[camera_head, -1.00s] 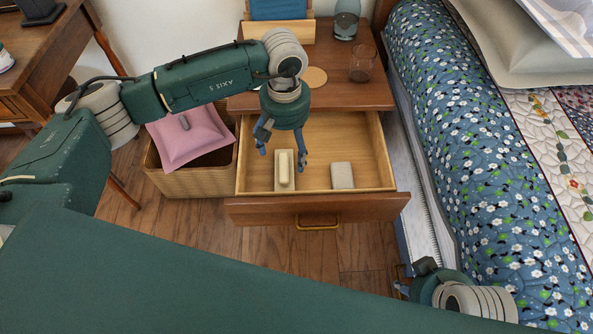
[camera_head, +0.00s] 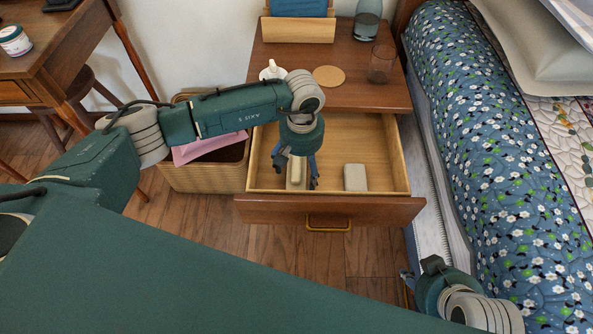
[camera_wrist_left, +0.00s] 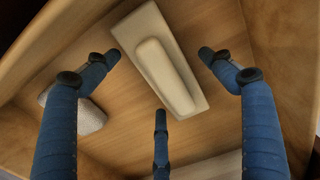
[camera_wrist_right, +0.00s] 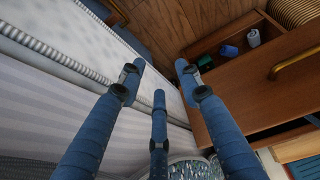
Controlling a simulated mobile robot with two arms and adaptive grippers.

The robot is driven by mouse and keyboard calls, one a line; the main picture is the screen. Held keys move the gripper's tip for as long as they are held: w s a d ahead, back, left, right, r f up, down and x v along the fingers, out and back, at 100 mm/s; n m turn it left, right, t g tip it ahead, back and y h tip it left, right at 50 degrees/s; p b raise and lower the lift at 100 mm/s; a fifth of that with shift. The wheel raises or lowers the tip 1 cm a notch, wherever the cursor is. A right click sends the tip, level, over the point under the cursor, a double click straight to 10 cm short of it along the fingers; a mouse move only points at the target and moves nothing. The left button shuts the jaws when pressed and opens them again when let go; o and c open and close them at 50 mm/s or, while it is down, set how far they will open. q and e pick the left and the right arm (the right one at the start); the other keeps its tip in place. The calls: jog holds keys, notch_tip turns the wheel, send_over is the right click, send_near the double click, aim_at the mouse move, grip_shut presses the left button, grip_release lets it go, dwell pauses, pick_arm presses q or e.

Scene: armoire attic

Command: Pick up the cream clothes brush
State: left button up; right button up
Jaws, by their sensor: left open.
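The cream clothes brush (camera_head: 297,178) lies in the open nightstand drawer, partly hidden by my left gripper (camera_head: 295,170). In the left wrist view the brush (camera_wrist_left: 166,72) is a long pale block with a raised rounded top, lying flat and slanted on the drawer floor. My left gripper is open and low in the drawer, pointing down. Its fingers stand apart around the brush, with no clear grip on it; contact cannot be told. My right gripper (camera_wrist_right: 160,80) is open and empty, low beside the bed.
A whitish-grey block (camera_head: 355,178) lies right of the brush. The drawer front (camera_head: 370,211) and walls enclose both. A glass (camera_head: 381,64), a coaster (camera_head: 328,76) and a carafe (camera_head: 367,20) stand on the nightstand. A wicker basket (camera_head: 205,178) is left, the bed (camera_head: 490,140) right.

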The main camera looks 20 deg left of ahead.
aim_at(301, 164)
pick_arm(q)
jog(key=shift+c, duration=0.5)
jog(key=c, duration=1.2)
jog(key=shift+r, duration=0.15)
jog(key=shift+c, duration=0.2)
